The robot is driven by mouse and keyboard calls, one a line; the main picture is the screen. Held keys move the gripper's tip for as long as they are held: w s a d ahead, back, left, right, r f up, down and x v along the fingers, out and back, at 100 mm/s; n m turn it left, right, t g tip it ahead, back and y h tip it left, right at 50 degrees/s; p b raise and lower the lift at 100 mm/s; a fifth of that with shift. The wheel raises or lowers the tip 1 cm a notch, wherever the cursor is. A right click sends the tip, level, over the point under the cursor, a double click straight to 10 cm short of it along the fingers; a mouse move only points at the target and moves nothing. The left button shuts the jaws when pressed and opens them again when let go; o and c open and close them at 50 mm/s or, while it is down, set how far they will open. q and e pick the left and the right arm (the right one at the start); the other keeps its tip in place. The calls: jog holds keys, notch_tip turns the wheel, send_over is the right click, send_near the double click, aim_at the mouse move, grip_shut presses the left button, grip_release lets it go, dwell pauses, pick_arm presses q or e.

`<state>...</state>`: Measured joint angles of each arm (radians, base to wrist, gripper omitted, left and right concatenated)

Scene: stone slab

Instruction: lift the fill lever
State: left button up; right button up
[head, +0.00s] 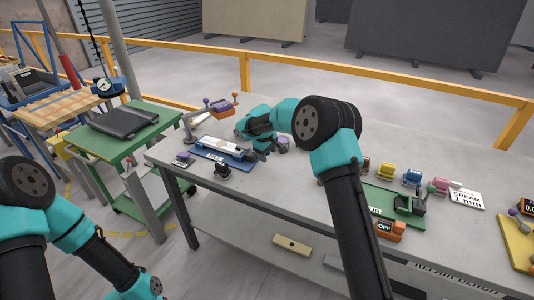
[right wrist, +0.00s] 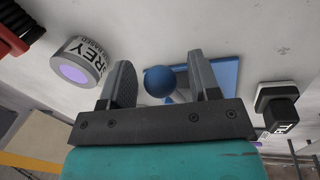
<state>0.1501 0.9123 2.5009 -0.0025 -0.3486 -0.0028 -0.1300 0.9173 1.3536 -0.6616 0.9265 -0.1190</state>
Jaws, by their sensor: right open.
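A blue ball knob (right wrist: 159,80) shows between the fingers of my right gripper (right wrist: 159,68) in the right wrist view. It looks like the end of a lever on a blue-based fixture (right wrist: 222,72); I cannot read a label that confirms it as the fill lever. The fingers stand apart on both sides of the knob, with no clear contact. In the head view the right arm reaches over the bench to this fixture (head: 238,160), and the wrist hides part of it. My left arm is at the lower left; its gripper is out of frame.
A small black device (head: 222,170) stands in front of the fixture. An orange block with ball knobs (head: 221,109) stands behind it.

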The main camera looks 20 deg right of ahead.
jog(key=shift+c, duration=0.3)
grip_shut()
dwell(0.4)
